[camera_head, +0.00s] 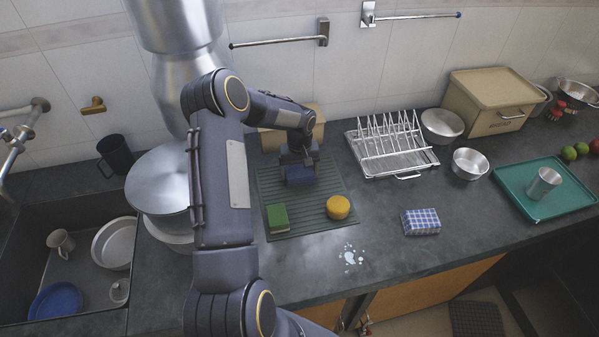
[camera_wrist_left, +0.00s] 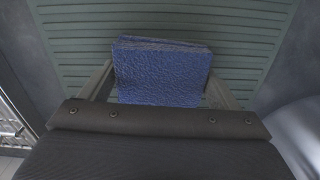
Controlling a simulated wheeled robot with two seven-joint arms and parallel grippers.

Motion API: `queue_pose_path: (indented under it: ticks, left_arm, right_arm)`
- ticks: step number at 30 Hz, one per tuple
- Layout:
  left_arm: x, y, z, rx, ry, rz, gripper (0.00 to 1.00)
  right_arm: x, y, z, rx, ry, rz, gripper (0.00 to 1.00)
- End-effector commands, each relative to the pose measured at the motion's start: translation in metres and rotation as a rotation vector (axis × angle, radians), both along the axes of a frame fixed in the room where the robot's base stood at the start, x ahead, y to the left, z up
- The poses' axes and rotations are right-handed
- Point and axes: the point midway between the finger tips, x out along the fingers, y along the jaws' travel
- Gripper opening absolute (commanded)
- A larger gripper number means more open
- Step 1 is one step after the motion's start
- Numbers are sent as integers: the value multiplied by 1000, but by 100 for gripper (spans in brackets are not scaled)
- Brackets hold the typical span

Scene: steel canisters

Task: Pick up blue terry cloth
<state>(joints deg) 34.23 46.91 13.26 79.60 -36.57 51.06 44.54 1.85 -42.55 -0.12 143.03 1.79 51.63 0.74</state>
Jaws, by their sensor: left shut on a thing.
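The blue terry cloth (camera_wrist_left: 160,75) is a folded, rough-textured block. In the left wrist view it sits between the two fingers of my left gripper (camera_wrist_left: 160,92), which is shut on it. In the head view the blue cloth (camera_head: 300,176) shows just below my left gripper (camera_head: 298,165), over the back part of the green ribbed mat (camera_head: 315,222). I cannot tell whether the cloth touches the mat or hangs just above it. My right gripper is not in view.
On the mat are a green sponge (camera_head: 278,218) and a yellow round item (camera_head: 338,207). A wire dish rack (camera_head: 392,148), a checkered blue cloth (camera_head: 420,222) and a teal tray (camera_head: 565,207) lie to the right. A sink (camera_head: 30,255) is at left. Water is spilled in front.

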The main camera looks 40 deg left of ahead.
Motion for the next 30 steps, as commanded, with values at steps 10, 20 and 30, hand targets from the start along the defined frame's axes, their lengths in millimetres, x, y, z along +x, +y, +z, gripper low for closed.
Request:
queue_pose_path:
  ticks: [10, 20, 30]
  left_arm:
    - [1, 0, 35, 2, -3, -1, 61]
    - [-49, -28, 99, 1, -1, -1, 61]
    - [-105, -60, 122, 0, -1, 0, 61]
  right_arm:
    - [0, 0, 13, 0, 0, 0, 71]
    - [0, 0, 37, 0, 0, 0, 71]
    - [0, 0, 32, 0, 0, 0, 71]
